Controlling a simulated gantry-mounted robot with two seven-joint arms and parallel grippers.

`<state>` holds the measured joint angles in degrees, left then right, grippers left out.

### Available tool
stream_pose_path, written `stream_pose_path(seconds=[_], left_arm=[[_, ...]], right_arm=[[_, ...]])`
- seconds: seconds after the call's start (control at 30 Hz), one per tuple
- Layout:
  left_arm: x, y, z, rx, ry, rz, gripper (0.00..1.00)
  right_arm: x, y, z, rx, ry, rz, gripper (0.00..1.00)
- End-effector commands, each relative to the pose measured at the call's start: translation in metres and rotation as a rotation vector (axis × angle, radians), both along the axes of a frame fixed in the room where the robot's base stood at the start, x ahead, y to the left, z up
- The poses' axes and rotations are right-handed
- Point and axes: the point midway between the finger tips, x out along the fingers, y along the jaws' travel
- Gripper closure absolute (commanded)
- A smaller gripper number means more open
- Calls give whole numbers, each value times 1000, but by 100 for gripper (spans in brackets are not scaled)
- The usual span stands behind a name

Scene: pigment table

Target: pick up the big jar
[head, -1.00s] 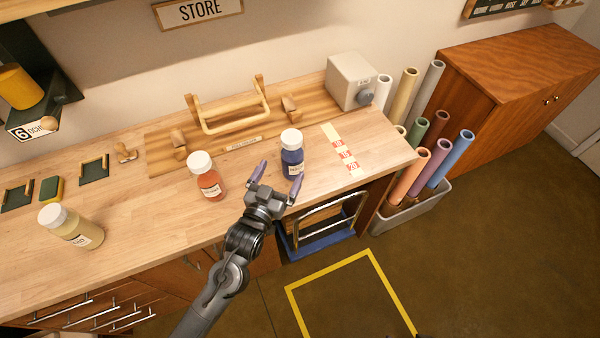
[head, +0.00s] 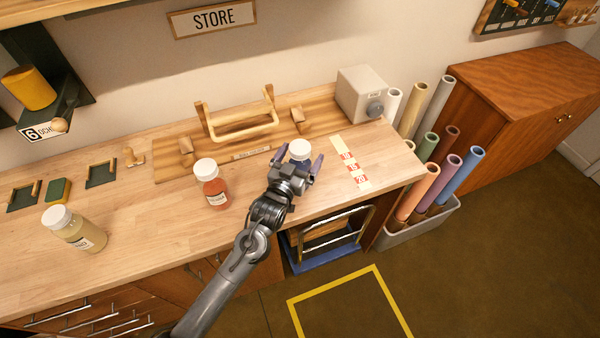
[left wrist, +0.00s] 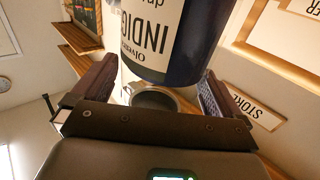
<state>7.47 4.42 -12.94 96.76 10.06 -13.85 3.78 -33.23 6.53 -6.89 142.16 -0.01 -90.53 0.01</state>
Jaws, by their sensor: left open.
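A dark blue jar (head: 300,147) with a white cap stands on the workbench in the head view, mostly hidden behind my left gripper (head: 296,163). In the left wrist view the blue jar (left wrist: 206,38) is large and close, with a label reading INDIGO. The left gripper is open, with one finger toward each side of this jar; I cannot tell whether they touch it. An orange-red jar (head: 212,184) stands to its left, and a pale yellow jar (head: 74,229) stands at the far left. My right gripper is not in view.
The wooden workbench (head: 145,215) has free room between the yellow and orange-red jars. A wooden rack (head: 240,122) and a grey box (head: 362,94) stand behind. A strip with red marks (head: 349,163) lies right of the blue jar. Rolled tubes (head: 432,185) stand in a bin beyond the bench's right end.

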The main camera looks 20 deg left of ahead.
Motion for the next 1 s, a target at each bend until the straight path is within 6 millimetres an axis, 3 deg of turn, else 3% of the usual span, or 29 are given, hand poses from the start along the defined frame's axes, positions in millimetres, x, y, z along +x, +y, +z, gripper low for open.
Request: stream_pose_path(seconds=[0.13,0.4,1.0], left_arm=[[12,-1,0,0,0,-1,0],[13,-1,0,0,1,-1,0],[13,-1,0,0,1,-1,92]], right_arm=[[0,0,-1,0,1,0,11],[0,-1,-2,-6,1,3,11],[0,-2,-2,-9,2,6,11]])
